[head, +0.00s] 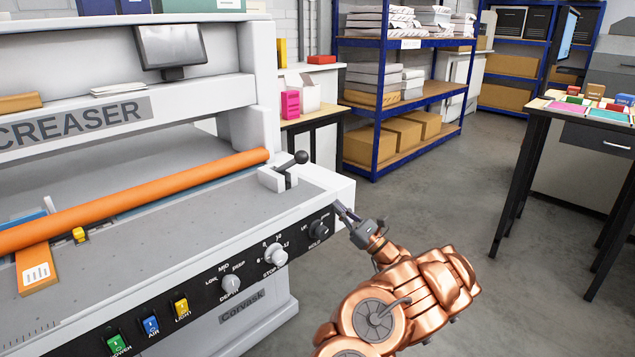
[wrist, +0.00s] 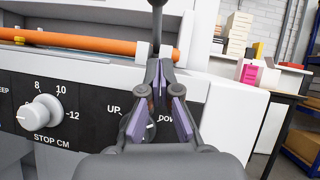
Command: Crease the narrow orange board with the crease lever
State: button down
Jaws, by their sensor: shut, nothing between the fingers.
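The narrow orange board (head: 36,268) lies on the creaser bed at the left in the head view, with a white label at its near end. Its far part is hidden under the long orange bar (head: 150,190). The crease lever (head: 297,158) has a black knob and stands in a white block at the bed's right end. The lever also rises at the top of the wrist view (wrist: 157,22). My gripper (head: 343,209) is shut and empty by the machine's front right corner, in front of the panel and below the lever. I cannot tell whether it touches anything.
The front panel carries a mode knob (head: 319,228) marked UP and HOLD, a stop knob (head: 276,254) and a depth knob (head: 231,284). A small yellow piece (head: 79,234) sits beside the board. A dark table (head: 541,108) stands right; the floor between is clear.

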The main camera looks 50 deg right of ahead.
jog(key=p, duration=0.1)
send_near(288, 164)
jog(key=r, duration=0.2)
jog(key=d, duration=0.1)
jog(key=shift+w+r, duration=0.4)
jog(key=shift+w+a+r+p, duration=0.2)
jog(key=shift+r+p, duration=0.15)
jog(key=shift+r, duration=0.25)
